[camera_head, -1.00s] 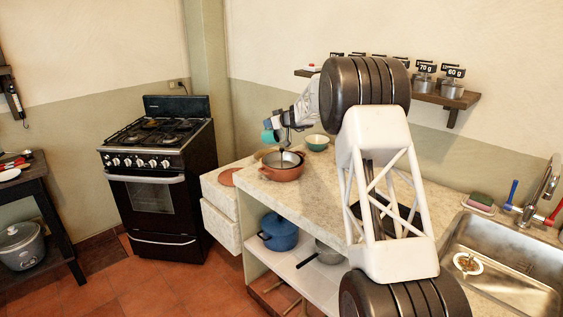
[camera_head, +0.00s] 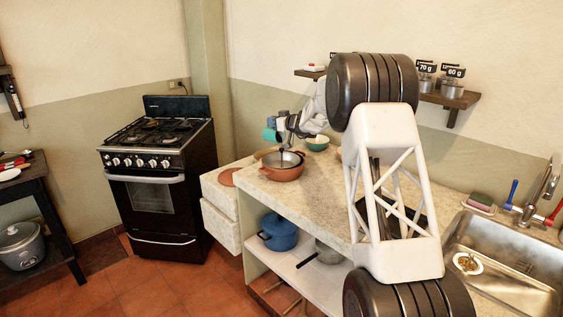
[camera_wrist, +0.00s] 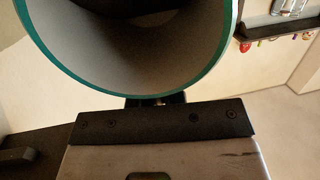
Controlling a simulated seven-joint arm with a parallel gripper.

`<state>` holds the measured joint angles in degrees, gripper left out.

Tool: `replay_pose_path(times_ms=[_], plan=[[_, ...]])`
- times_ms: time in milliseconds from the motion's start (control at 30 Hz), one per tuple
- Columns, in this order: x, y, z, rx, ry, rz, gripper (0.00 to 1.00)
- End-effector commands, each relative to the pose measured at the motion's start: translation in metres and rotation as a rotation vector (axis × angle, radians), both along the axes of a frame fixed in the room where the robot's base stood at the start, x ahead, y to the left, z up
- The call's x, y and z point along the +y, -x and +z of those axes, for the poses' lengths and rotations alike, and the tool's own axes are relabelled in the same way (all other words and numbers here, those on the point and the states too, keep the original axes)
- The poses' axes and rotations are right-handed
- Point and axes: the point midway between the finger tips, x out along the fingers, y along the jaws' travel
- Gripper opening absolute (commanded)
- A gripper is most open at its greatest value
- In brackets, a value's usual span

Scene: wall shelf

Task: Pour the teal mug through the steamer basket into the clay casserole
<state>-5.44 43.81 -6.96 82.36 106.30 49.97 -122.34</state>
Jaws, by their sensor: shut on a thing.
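My gripper (camera_head: 283,129) is shut on the teal mug (camera_head: 270,135), above the casserole and a little to its left. In the wrist view the mug's round mouth, with a teal rim and grey inside (camera_wrist: 140,62), fills the top; its contents cannot be made out. The clay casserole (camera_head: 283,174), reddish-brown, stands on the counter near its far left end. The steamer basket (camera_head: 291,159) looks like the grey round piece set in the casserole's mouth. A dark upright part shows at its middle. Whether anything is flowing is too small to tell.
A teal bowl (camera_head: 317,146) with a pale inside stands behind and right of the casserole. A brown disc (camera_head: 227,178) lies at the counter's left end. A wall shelf (camera_head: 452,99) holds metal pots with gram labels. The sink (camera_head: 500,262) is at right.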

Motion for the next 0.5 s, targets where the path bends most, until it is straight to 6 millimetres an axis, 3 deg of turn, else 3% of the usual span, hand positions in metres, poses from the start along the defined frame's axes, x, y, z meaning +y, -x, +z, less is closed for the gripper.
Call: replay_pose_path(times_ms=[500], plan=[[-0.0083,0.0060,0.0059,-0.067,-0.088,0.000,0.00]])
